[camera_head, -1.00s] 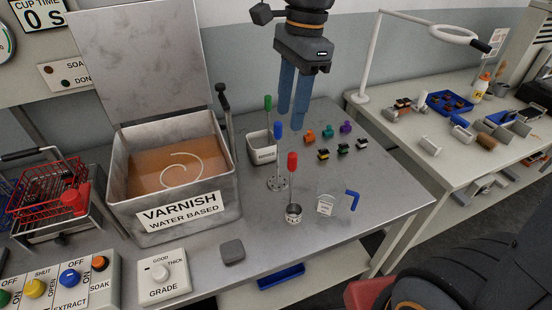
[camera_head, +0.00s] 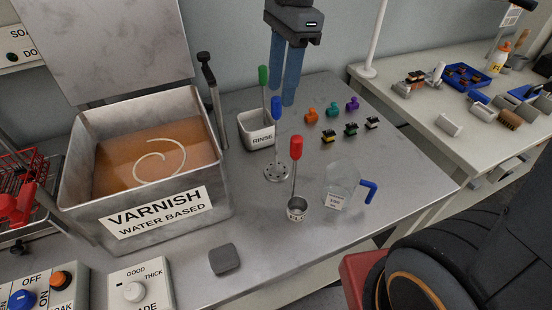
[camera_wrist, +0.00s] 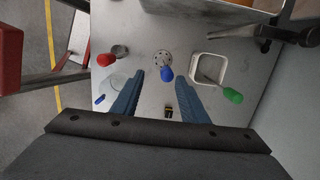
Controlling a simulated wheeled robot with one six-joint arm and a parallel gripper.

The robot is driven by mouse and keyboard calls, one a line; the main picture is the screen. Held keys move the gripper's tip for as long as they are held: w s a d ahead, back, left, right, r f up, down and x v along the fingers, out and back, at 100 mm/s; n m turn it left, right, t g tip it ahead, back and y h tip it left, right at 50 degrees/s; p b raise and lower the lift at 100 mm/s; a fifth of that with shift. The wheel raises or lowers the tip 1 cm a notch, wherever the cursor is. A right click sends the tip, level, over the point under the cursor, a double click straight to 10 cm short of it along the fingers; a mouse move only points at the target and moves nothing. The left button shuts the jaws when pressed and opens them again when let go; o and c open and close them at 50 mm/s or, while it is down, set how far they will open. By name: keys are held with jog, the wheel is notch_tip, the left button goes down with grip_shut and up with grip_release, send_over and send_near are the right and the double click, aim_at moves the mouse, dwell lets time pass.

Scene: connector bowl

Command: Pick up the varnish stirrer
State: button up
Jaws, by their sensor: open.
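A blue-handled tool (camera_head: 276,109) with a thin rod and a perforated disc at its foot stands upright on the grey bench; it looks like the stirrer. In the wrist view its blue handle (camera_wrist: 167,74) shows between my fingertips. My gripper (camera_head: 280,95) is open and empty, its blue fingers pointing down above the bench, behind and above the handle in the head view; the exact gap is unclear. A green-handled tool (camera_head: 263,76) stands in the white RINSE pot (camera_head: 254,138). A red-handled tool (camera_head: 296,148) ends in a small metal cup (camera_head: 297,209).
The varnish tank (camera_head: 160,228) stands open at left, with a black-topped post (camera_head: 205,60) beside it. A clear jug (camera_head: 341,183) with a blue handle stands right of the red tool. Several small coloured parts (camera_head: 332,113) lie at the back right.

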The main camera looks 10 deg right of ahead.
aim_at(275, 118)
jog(key=shift+w+f+b, duration=0.3)
jog(key=shift+f+b, duration=0.15)
jog(key=shift+f, duration=0.2)
jog(key=shift+s+a+f, duration=0.1)
jog(key=shift+a+f, duration=0.05)
jog(key=shift+f, duration=0.75)
jog(key=shift+w+a+f+p, duration=0.15)
jog(key=shift+f+p, duration=0.15)
jog(key=shift+f, duration=0.7)
jog(key=shift+a+f+p, duration=0.2)
jog(key=shift+f+p, duration=0.05)
jog(key=shift+f, duration=0.7)
jog(key=shift+w+a+f+p, duration=0.15)
jog(key=shift+f+p, duration=0.15)
jog(key=shift+f, duration=0.7)
grip_shut()
